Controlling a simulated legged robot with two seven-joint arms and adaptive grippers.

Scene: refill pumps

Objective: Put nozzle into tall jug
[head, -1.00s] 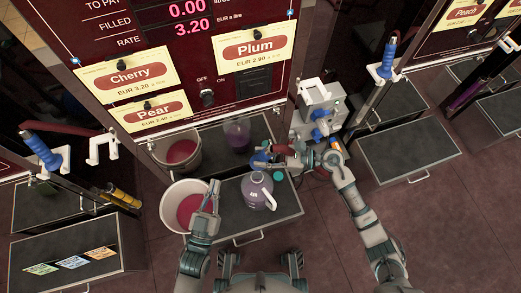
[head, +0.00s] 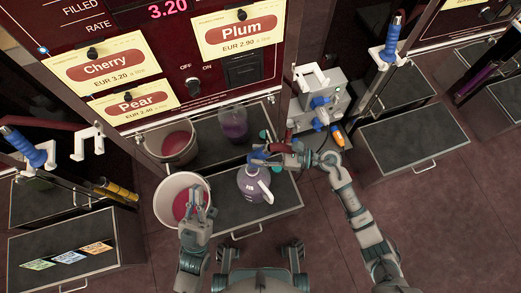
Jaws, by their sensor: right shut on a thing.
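A purple jug with a white handle (head: 251,187) stands upright on the dark tray, below my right gripper. A clear container with purple liquid (head: 234,126) stands behind it; I cannot tell for sure which one is the tall jug. My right gripper (head: 274,151) is shut on the blue-handled nozzle (head: 258,156), just above the jug's top. The nozzle's tip is hidden, so I cannot tell whether it is in the opening. My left gripper (head: 195,194) is open and empty over the near white bucket (head: 166,206).
Another bucket with pink contents (head: 179,147) stands at the tray's back left. A grey pump unit (head: 317,103) with an orange-tipped blue nozzle (head: 335,131) is to the right. The dark tray (head: 236,218) is bare at its front edge. Dark drawers stand on both sides.

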